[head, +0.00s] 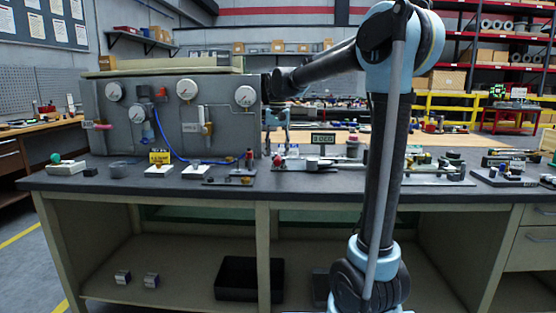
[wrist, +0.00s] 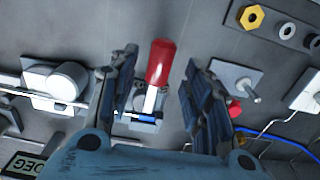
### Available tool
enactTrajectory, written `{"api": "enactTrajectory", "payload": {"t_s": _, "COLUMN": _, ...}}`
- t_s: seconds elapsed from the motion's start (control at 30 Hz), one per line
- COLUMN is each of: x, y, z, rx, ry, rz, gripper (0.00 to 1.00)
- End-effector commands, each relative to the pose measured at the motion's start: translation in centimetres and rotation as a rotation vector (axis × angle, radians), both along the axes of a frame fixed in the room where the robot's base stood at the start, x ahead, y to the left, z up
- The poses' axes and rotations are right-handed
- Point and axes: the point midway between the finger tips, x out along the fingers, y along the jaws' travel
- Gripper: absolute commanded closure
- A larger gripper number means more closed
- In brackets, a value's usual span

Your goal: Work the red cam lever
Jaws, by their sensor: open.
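The red cam lever (wrist: 160,62) shows in the wrist view as a red cylindrical handle on a silver stem. Its lower end meets a small base with a blue part (wrist: 146,118). My gripper (wrist: 161,66) is open, with one dark finger on each side of the lever. Gaps show between the handle and both fingers, and nothing is held. In the head view my gripper (head: 278,150) points down over the bench, right of the grey gauge panel. I cannot clearly make out the lever there.
The grey gauge panel (head: 175,118) stands close left of my gripper. A small display sign (head: 322,138) stands to its right. Several fixtures line the dark bench top (head: 140,182). In the wrist view, a red knob (wrist: 235,107) and a plate with a pin (wrist: 240,84) lie right of the fingers.

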Motion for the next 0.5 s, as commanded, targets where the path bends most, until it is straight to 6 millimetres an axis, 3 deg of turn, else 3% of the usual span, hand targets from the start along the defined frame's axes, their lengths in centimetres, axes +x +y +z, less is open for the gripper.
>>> {"api": "enactTrajectory", "payload": {"t_s": 0.2, "x": 0.0, "y": 0.0, "z": -2.6, "rx": 0.0, "ry": 0.0, "rz": 0.0, "gripper": 0.55}}
{"api": "enactTrajectory", "payload": {"t_s": 0.5, "x": 0.0, "y": 0.0, "z": -3.4, "rx": 0.0, "ry": 0.0, "rz": 0.0, "gripper": 0.55}}
